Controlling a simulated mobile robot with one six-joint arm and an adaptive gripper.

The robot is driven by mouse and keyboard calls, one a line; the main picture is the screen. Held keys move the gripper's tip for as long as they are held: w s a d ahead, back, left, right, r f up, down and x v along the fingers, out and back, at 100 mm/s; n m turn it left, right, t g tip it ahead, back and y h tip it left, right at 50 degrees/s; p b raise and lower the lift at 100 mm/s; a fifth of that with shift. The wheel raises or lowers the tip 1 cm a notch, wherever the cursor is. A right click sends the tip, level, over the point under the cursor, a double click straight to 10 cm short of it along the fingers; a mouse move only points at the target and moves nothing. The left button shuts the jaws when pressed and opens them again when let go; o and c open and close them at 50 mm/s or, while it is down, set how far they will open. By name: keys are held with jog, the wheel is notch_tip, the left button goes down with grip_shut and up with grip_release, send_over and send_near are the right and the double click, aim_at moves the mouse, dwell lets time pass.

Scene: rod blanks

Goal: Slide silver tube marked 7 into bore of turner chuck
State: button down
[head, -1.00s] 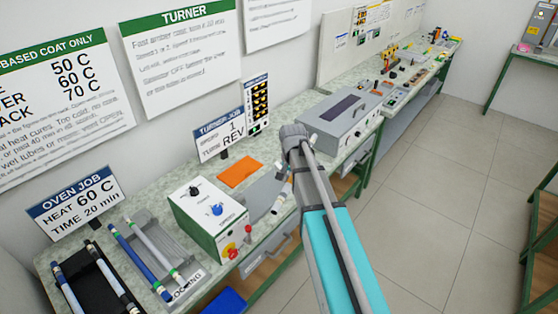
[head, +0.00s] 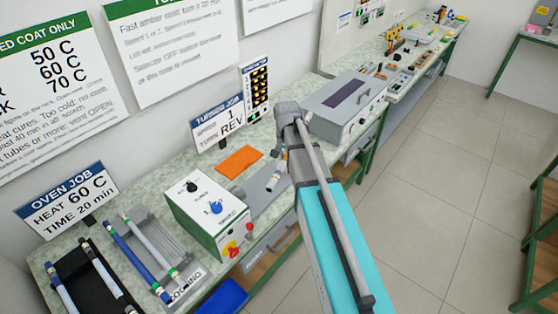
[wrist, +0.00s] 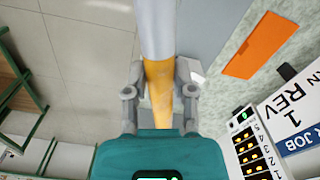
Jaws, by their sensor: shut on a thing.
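My gripper (wrist: 159,78) is shut around a tube with an orange-amber section (wrist: 158,92) between the fingers and a silver-grey section (wrist: 156,28) beyond them. No number on it is readable. The turner (head: 207,213) is a white box with a green edge, a black knob and a blue knob. I cannot make out its chuck or bore in either view. My arm hides most of the gripper in the head view.
An orange sheet (head: 239,161) lies behind the grey area. The turner job sign (head: 218,125) stands behind it. Racks with several tubes (head: 150,248) are left of the turner. A grey machine (head: 346,105) stands to the right. The floor (head: 430,190) in front is clear.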

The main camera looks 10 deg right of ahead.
jog(key=shift+d+f, duration=0.1)
jog(key=shift+d, duration=0.05)
jog(key=shift+w+f+b, duration=0.35)
jog(key=shift+f+b, duration=0.15)
jog(key=shift+b, duration=0.15)
jog(key=w+f+m+t+y+b, duration=0.1)
jog(key=w+f+b, duration=0.3)
jog(key=f+b, duration=0.1)
jog(key=w+f+m+t+y+b, duration=0.1)
jog(key=w+f+b, duration=0.4)
jog(key=b, duration=0.1)
jog(key=w+f+m+t+y+b, duration=0.1)
jog(key=w+f+t+b, duration=0.1)
jog(key=w+f+b, duration=0.2)
jog(key=shift+w+d+f+b, duration=0.3)
jog(key=shift+f+b, duration=0.15)
jog(key=shift+b, duration=0.35)
jog(key=shift+w+f+m+t+b, duration=0.3)
jog(key=shift+w+f+b, duration=0.1)
jog(key=shift+w+b, duration=0.2)
jog(key=shift+s+a, duration=0.1)
jog(key=shift+s+a, duration=0.8)
jog(key=shift+a, duration=0.3)
jog(key=shift+s+a, duration=0.8)
jog(key=shift+a, duration=0.3)
jog(key=shift+s+a, duration=0.65)
jog(key=shift+a, duration=0.2)
jog(key=shift+s+a, duration=0.65)
jog(key=shift+a, duration=0.2)
